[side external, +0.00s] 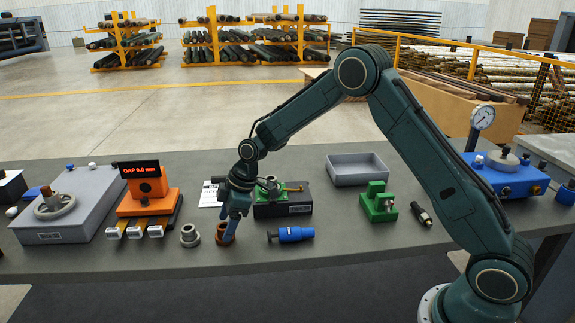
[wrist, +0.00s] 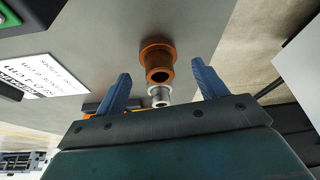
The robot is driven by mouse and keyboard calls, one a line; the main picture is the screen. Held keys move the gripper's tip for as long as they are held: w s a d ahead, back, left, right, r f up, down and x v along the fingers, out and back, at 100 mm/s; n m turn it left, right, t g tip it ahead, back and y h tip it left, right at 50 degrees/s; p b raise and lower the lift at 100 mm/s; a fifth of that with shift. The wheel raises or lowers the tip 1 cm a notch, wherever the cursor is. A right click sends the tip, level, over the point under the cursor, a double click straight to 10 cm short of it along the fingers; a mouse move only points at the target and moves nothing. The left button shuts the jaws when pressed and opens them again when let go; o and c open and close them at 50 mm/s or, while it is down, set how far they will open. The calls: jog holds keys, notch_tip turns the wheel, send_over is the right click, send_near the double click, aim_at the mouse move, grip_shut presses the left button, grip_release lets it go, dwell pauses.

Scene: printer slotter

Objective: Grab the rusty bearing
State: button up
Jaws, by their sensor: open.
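The rusty bearing (side external: 221,238), an orange-brown flanged ring, stands on the dark workbench near its front edge. In the wrist view the rusty bearing (wrist: 157,54) sits centred ahead of my fingertips, in line with the gap between them. My gripper (side external: 231,228) points down at it with blue fingers, one partly covering the bearing in the side view. In the wrist view my gripper (wrist: 161,70) is open, with visible space on both sides of the bearing. I cannot tell whether the fingertips reach down around it.
A grey flanged bearing (side external: 189,237) stands just left of the rusty one. A blue cylinder tool (side external: 291,234) lies to the right. Behind are a black block with a green fixture (side external: 283,208) and a white printed sheet (side external: 209,194). An orange gap display unit (side external: 147,196) is at left.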

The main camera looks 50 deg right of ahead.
jog(key=shift+x, duration=1.4)
jog(key=c, duration=1.2)
